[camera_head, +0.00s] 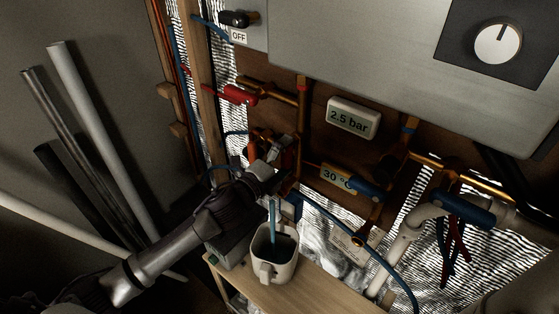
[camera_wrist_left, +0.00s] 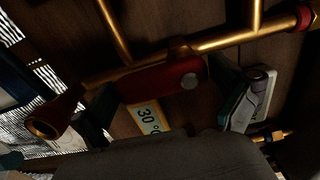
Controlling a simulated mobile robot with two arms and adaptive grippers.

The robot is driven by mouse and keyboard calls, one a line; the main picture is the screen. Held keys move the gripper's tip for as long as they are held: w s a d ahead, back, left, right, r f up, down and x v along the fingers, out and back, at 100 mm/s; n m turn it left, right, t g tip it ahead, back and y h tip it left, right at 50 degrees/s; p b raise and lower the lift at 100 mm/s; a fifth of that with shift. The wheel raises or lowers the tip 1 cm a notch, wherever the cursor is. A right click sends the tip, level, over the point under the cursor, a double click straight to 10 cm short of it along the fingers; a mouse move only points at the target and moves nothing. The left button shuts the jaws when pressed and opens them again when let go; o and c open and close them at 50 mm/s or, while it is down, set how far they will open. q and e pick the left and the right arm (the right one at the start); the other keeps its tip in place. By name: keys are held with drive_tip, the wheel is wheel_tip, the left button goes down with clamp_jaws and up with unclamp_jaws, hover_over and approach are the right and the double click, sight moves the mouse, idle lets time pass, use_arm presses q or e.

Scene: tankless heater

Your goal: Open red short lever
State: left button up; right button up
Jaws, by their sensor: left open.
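A short red lever (camera_wrist_left: 165,82) sits on a copper pipe in the left wrist view, with a round grey bolt head near its right end. The fingers of my left gripper (camera_wrist_left: 172,105) stand apart, one on each side of the lever; I cannot tell whether they touch it. In the head view my left gripper (camera_head: 280,166) is open at the pipework above the mug and largely covers that spot. Another red lever (camera_head: 231,93) lies on the pipe at the upper left, away from the gripper. My right gripper is not in view.
A mug (camera_head: 275,258) with a blue stick stands on a wooden shelf (camera_head: 318,297) below the gripper. A 2.5 bar display (camera_head: 353,118), a 30 °C display (camera_head: 337,179) and blue-handled valves (camera_head: 463,207) are to the right. Long tubes (camera_head: 100,135) lean at the left.

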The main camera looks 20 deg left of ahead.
use_arm(q)
drive_tip(key=v, duration=1.2)
drive_tip(key=shift+w+f, duration=0.1)
drive_tip(key=shift+f, duration=0.05)
drive_tip(key=s+a+f+n+g+y, duration=0.3)
drive_tip(key=s+f+n+g+y, duration=0.35)
drive_tip(key=n, duration=0.65)
drive_tip(key=s+d+f+n+g, duration=0.1)
drive_tip(key=s+f+n+g, duration=0.25)
drive_tip(key=s, duration=0.55)
drive_tip(key=s+d+f+n+g, duration=0.1)
drive_tip(key=s+f+n+g, duration=0.3)
drive_tip(key=s, duration=0.4)
wheel_tip(320, 180, down, 29)
drive_tip(key=s+b, duration=0.1)
drive_tip(key=s, duration=0.1)
drive_tip(key=s+a+f+g+b, duration=0.1)
drive_tip(key=s+a+f, duration=0.2)
drive_tip(key=s+f, duration=1.4)
drive_tip(key=shift+g, duration=0.3)
